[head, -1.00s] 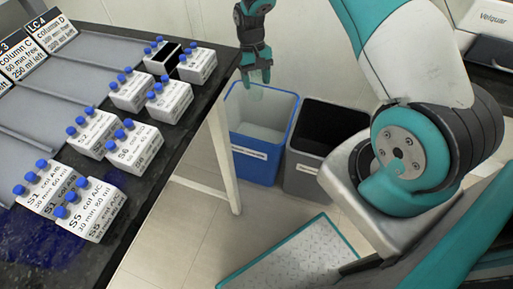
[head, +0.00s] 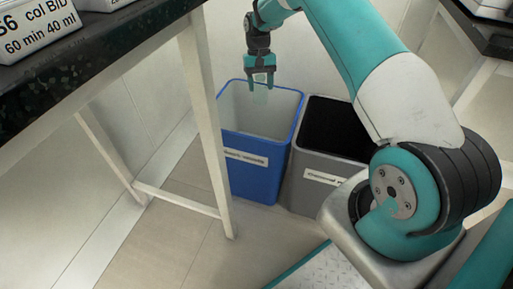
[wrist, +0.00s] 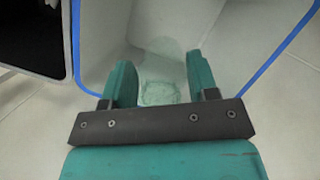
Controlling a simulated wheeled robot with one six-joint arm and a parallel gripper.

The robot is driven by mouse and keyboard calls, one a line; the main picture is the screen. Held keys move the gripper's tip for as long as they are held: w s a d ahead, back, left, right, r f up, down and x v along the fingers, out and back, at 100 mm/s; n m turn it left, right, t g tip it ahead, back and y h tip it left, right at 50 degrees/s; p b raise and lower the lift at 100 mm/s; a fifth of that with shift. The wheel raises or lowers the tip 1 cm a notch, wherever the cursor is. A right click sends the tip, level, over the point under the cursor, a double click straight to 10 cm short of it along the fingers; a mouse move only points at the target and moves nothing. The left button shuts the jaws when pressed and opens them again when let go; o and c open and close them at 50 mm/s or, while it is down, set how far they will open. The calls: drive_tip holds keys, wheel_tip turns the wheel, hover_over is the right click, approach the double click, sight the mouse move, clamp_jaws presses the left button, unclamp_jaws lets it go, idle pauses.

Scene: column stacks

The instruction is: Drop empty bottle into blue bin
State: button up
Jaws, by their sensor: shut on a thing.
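My gripper (head: 260,80) points down over the mouth of the blue bin (head: 250,180). It is shut on a clear, pale green bottle (head: 261,96), which hangs below the fingers at the bin's opening. In the wrist view the see-through bottle (wrist: 158,92) shows between the two teal fingers of my gripper (wrist: 160,80), with the blue bin's pale inside (wrist: 112,38) below. How deep the bottle reaches into the bin is hard to tell. The blue bin has a white label on its front.
A grey bin (head: 315,183) with a black inside stands right beside the blue bin. A dark-topped bench (head: 100,50) with white legs is at the left, carrying a white labelled box (head: 30,25). Open floor (head: 180,235) lies in front of the bins.

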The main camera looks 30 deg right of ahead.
sight(261, 104)
wheel_tip(261, 104, down, 5)
drive_tip(key=b, duration=0.4)
drive_tip(key=shift+b, duration=0.4)
drive_tip(key=o, duration=1)
drive_tip(key=shift+o, duration=0.2)
drive_tip(key=p+v, duration=1.3)
drive_tip(key=v, duration=0.4)
drive_tip(key=shift+r, duration=0.25)
drive_tip(key=shift+d, duration=0.1)
